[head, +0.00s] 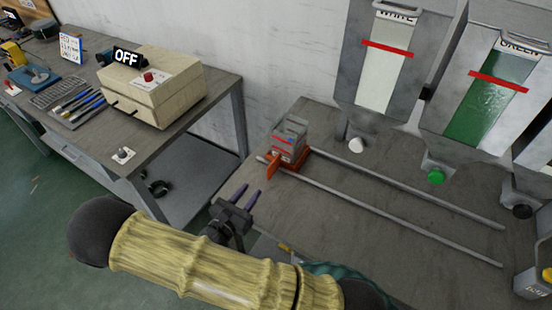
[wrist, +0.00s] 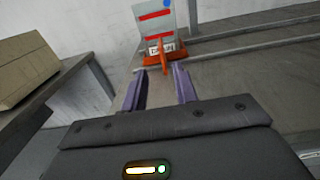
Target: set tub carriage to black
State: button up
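The tub carriage (head: 272,168) is orange and sits at the left end of two grey rails (head: 400,181). A grey, see-through tub (head: 290,137) with red marks stands on it. In the wrist view the orange carriage (wrist: 164,58) and tub (wrist: 153,22) are straight ahead, beyond the fingertips. My gripper (head: 248,191) has purple fingers, open and empty, short of the carriage and apart from it. It also shows in the wrist view (wrist: 158,80). A black spout (head: 523,211) is at the right edge, under a hopper mostly out of frame.
A white-labelled hopper (head: 350,75) with a white spout (head: 356,146) and a green-labelled hopper (head: 437,112) with a green spout (head: 436,177) hang over the rails. A left bench holds a beige box (head: 150,98) with an OFF sign. The rails right of the carriage look clear.

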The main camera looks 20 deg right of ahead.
aim_at(280, 153)
jog(key=p+x, duration=0.2)
jog(key=x, duration=1.3)
jog(key=shift+w+d, duration=0.1)
jog(key=shift+d, duration=0.05)
jog(key=shift+c, duration=0.2)
